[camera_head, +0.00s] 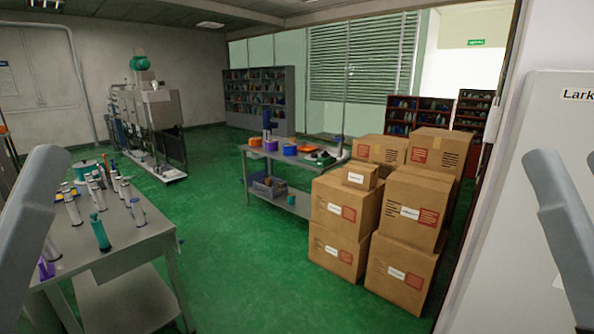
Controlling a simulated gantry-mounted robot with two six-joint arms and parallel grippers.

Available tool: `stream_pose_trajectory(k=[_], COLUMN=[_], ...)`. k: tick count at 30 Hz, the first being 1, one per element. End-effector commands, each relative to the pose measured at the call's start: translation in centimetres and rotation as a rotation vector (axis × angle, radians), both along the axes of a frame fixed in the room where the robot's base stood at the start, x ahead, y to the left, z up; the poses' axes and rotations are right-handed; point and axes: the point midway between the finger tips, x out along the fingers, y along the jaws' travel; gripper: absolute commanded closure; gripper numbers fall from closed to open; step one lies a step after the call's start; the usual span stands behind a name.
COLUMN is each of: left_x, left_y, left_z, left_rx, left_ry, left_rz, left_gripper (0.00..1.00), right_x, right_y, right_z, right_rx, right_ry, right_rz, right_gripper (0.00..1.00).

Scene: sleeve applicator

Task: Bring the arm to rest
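Parts of both my arms show as grey links at the picture's edges, my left arm at the lower left and my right arm at the right. Neither gripper is in view. The left link hangs in front of the left end of a grey metal table (140,236). The right link hangs in front of a white cabinet. I cannot see whether either gripper holds anything.
Several bottles, one of them green (100,232), stand on the near table. A stack of cardboard boxes (412,208) stands right of centre beside a second table (296,208). A white cabinet (545,110) is at the right. Green floor (235,265) is clear between the tables.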

Motion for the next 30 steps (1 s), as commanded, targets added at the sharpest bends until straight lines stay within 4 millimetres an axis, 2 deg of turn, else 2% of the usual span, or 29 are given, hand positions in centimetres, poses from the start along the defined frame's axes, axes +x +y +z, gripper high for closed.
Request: stream_pose_trajectory(k=[1, 18, 21, 24, 27, 30], left_x=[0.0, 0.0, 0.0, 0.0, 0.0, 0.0], left_y=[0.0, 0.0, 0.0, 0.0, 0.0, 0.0], left_z=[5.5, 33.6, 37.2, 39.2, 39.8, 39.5], left_rx=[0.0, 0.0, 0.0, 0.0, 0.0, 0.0], left_ry=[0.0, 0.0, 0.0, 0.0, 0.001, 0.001], left_rz=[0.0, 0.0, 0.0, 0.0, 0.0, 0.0], left_gripper=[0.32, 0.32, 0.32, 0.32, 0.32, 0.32], right_x=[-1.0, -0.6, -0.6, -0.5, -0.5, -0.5], right_y=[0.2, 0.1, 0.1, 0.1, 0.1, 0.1], right_z=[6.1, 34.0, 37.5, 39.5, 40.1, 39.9], right_rx=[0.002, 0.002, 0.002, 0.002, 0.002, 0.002], right_ry=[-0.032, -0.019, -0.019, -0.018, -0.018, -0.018], right_rz=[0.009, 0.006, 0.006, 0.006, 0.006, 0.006], right_gripper=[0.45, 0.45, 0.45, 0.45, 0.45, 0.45])
